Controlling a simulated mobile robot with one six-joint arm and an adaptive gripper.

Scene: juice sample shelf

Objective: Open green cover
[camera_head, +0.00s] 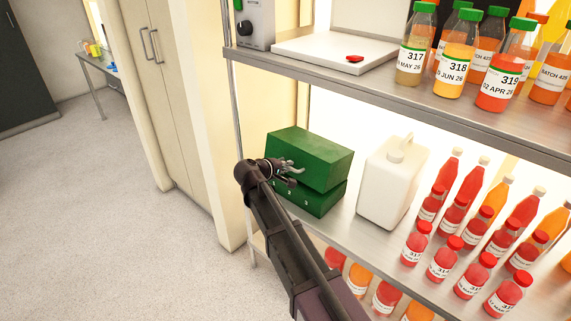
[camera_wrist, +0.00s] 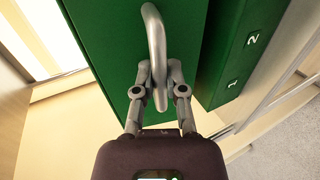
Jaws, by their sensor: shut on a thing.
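The green cover (camera_head: 318,156) is the upper part of a green box on the middle shelf. It sits over the green base (camera_head: 322,202), which bears white numbers, and a dark gap shows between them toward the right. In the wrist view the cover (camera_wrist: 105,40) fills the upper middle, with the numbered base (camera_wrist: 240,50) at the right. A grey curved handle (camera_wrist: 154,35) stands out from the cover's face. My gripper (camera_wrist: 158,98) is shut on the handle's free end. In the head view my gripper (camera_head: 285,168) is at the cover's front, partly hiding it.
A white jug (camera_head: 392,182) stands close to the right of the box. Several juice bottles (camera_head: 470,205) stand further right. The upper shelf's edge (camera_head: 400,100) runs above the box, carrying a white device (camera_head: 330,52) and labelled bottles. The floor at left is clear.

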